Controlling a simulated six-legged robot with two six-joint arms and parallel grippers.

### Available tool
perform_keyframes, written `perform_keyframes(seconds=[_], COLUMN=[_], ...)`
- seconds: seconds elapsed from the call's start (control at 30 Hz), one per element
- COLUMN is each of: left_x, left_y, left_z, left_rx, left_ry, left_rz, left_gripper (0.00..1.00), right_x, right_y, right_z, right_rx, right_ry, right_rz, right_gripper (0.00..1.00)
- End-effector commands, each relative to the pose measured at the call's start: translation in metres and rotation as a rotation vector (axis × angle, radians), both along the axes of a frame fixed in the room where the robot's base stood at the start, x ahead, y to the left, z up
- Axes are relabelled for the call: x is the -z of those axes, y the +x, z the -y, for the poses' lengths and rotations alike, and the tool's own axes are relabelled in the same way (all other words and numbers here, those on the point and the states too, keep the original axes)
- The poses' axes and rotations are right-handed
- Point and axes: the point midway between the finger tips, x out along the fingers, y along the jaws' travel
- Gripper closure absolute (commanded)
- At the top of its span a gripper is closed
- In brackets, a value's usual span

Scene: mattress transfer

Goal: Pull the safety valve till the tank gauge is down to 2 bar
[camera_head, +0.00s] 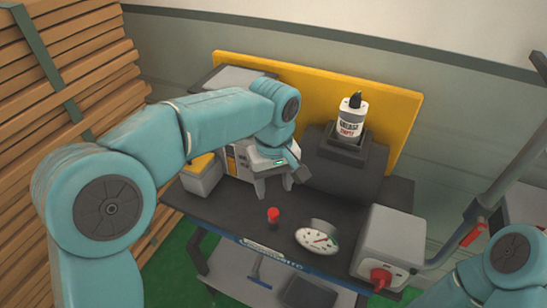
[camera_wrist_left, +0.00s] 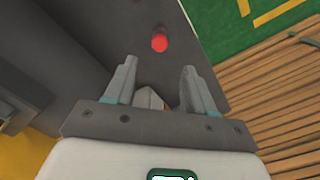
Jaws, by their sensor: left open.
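A small red knob (camera_head: 273,214), which looks like the safety valve's pull, stands upright on the dark bench top. It also shows in the left wrist view (camera_wrist_left: 159,42), beyond and between the fingertips. My right gripper is out of view.
A grey box (camera_head: 392,241) with a red rotary switch (camera_head: 381,277) stands at the bench's right end. A grease bottle (camera_head: 351,118) stands on a dark holder before a yellow back panel (camera_head: 397,108). Stacked wooden slats (camera_head: 75,75) rise at the left.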

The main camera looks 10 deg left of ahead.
Motion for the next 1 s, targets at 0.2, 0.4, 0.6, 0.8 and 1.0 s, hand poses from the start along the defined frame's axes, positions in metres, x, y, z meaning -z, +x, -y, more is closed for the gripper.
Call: perform_keyframes(seconds=[0.2,0.4,0.6,0.8,1.0], left_x=[-0.057,-0.083,-0.089,-0.089,-0.089], left_y=[0.0,0.0,-0.001,-0.001,-0.001], left_z=[0.001,0.0,0.0,0.0,0.0], left_rx=[0.0,0.0,0.0,0.0,0.0], left_ry=[-0.002,-0.001,0.001,0.0,0.0], left_rz=[0.003,-0.001,-0.003,-0.002,-0.002], left_gripper=[0.46,0.46,0.46,0.46,0.46], right_x=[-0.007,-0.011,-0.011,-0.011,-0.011], right_y=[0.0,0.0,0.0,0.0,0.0], right_z=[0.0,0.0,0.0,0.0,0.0], right_rx=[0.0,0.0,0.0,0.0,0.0], right_ry=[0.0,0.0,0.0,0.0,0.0], right_rz=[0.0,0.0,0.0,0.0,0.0], right_gripper=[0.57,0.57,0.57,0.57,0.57])
